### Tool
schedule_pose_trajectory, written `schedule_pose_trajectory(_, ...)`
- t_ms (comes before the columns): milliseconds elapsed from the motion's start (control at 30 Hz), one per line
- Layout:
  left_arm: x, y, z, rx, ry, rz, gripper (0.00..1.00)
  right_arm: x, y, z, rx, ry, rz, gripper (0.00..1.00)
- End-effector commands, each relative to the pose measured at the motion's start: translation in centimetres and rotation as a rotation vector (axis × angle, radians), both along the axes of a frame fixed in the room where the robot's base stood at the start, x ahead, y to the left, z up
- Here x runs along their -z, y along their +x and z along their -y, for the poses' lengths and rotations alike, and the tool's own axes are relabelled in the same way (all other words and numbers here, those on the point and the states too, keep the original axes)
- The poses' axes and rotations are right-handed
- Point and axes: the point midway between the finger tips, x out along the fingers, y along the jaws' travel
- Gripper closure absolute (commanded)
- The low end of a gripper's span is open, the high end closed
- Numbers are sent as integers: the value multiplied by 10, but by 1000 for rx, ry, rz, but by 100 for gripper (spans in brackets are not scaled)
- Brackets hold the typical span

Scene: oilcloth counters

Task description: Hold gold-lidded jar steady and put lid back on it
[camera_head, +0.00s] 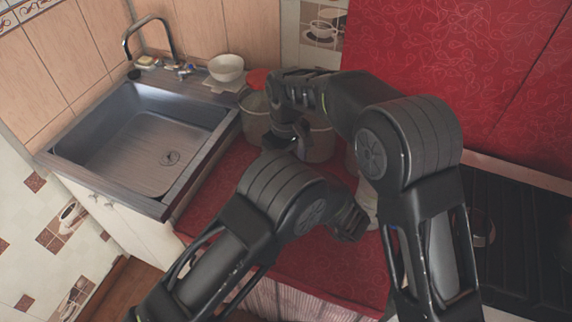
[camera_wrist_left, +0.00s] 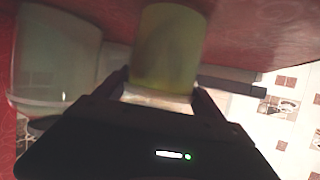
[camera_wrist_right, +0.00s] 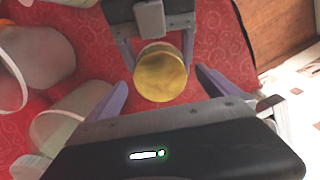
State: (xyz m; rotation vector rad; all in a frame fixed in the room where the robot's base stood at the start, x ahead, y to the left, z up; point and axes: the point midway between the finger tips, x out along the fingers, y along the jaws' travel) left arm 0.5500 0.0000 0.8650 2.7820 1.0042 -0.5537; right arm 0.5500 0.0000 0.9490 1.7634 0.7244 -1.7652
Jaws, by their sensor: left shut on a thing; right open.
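The gold-lidded jar, a yellowish cylinder (camera_wrist_left: 168,50) with a pale band, is between the fingers of my left gripper (camera_wrist_left: 155,88), which is shut on it. In the right wrist view its round gold top (camera_wrist_right: 160,74) faces the camera, framed by the left gripper's fingers. The gold disc looks like the lid lying on the jar; I cannot tell how firmly it is seated. My right gripper (camera_wrist_right: 165,92) is open and empty, its fingertips apart on either side of the gold top's near edge. In the head view my arms hide most of the jar.
Large pale jars (camera_head: 318,142) stand at the back of the red counter (camera_head: 213,188), close to my right gripper. A steel sink (camera_head: 140,135) is at left, with a white bowl (camera_head: 226,68) behind it. A dark stove (camera_head: 520,235) is at right.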

Motion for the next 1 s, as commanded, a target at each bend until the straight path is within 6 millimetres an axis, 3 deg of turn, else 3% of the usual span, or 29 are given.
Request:
schedule_pose_trajectory(600, 0, 0, 0, 0, 1, 1, 100, -103, 1, 0, 0, 1, 4, 2)
schedule_pose_trajectory(1000, 0, 0, 0, 0, 1, 1, 100, -114, 0, 0, 0, 0, 1, 2)
